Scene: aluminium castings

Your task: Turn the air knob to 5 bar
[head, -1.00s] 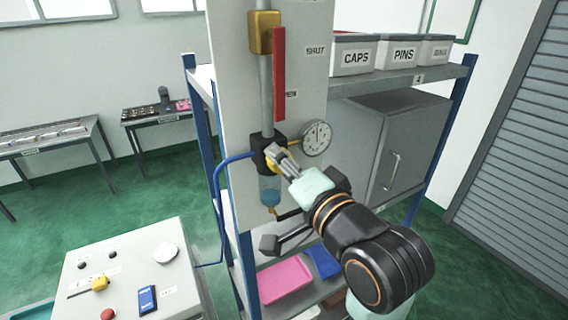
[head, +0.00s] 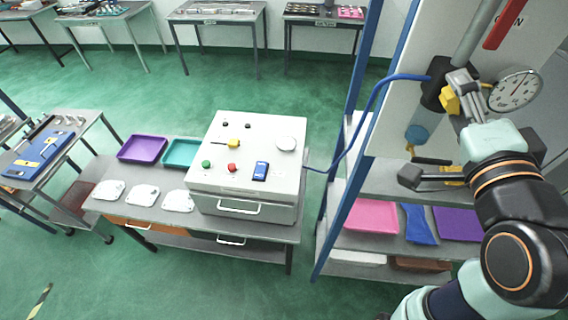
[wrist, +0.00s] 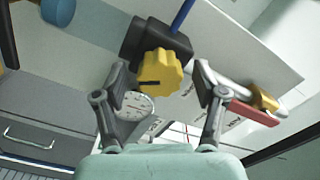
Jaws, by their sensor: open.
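The yellow air knob (head: 449,100) sits on the black regulator (head: 436,84) on the pale panel. In the wrist view the lobed knob (wrist: 160,74), with a dark slot on its face, lies between my fingertips. My gripper (wrist: 161,80) is open, with one finger on each side of the knob. In the head view my gripper (head: 463,92) reaches the knob from the right. I cannot tell whether the fingers touch it. The round white gauge (head: 515,91) is right of the regulator, its needle too small to read surely. It also shows in the wrist view (wrist: 133,105), partly hidden by a finger.
A red lever (head: 505,22) stands above the gauge. A blue hose (head: 375,108) runs from the regulator to the white control box (head: 255,160). The blue bowl (head: 417,134) hangs below the regulator. Shelves below hold a pink tray (head: 371,216).

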